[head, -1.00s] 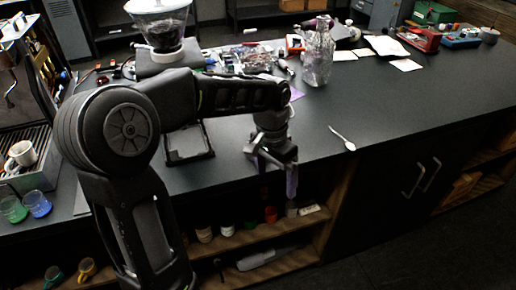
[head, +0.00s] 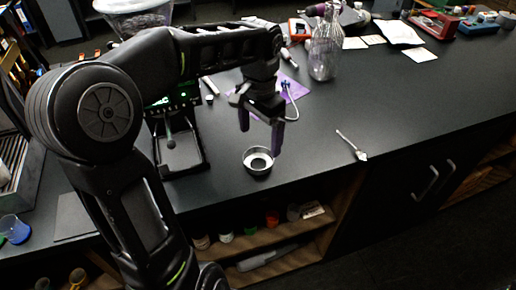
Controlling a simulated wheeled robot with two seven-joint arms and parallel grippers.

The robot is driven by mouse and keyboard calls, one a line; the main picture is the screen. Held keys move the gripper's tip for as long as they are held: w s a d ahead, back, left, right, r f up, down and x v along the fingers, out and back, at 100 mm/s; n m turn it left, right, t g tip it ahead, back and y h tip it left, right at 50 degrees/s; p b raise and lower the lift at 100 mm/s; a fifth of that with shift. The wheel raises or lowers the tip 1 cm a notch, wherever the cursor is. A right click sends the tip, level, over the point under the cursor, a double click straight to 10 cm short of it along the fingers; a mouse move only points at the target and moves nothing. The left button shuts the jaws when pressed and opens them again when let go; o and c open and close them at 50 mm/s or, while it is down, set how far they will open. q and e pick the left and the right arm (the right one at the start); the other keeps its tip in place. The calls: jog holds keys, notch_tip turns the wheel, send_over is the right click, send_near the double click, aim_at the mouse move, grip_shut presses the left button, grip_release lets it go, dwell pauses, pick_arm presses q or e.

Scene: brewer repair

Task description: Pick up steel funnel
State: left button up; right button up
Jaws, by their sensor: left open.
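The steel funnel (head: 258,161) is a small round metal ring-shaped piece with a dark rim. It sits on the dark counter near its front edge in the head view. My left gripper (head: 261,137) hangs above it, fingers pointing down and spread apart. The fingertips are a little above and behind the funnel in the picture, and nothing is between them. Whether a fingertip touches the rim is hard to tell. My right gripper is not in view.
A scale-like black device (head: 178,150) with a green display stands left of the funnel. A spoon (head: 352,145) lies to the right on clear counter (head: 420,120). A glass bottle (head: 325,45) and a purple cloth (head: 291,87) are behind. Open shelves (head: 250,240) lie below the front edge.

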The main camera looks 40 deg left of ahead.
aim_at(260, 164)
pick_arm(q)
jog(key=shift+s+d+f, duration=0.1)
jog(key=shift+f, duration=1.1)
jog(key=shift+f, duration=0.1)
notch_tip(260, 164, down, 5)
jog(key=shift+f+p, duration=0.1)
jog(key=shift+p, duration=0.6)
jog(key=shift+c, duration=0.5)
jog(key=c, duration=1.3)
jog(key=shift+r, duration=0.2)
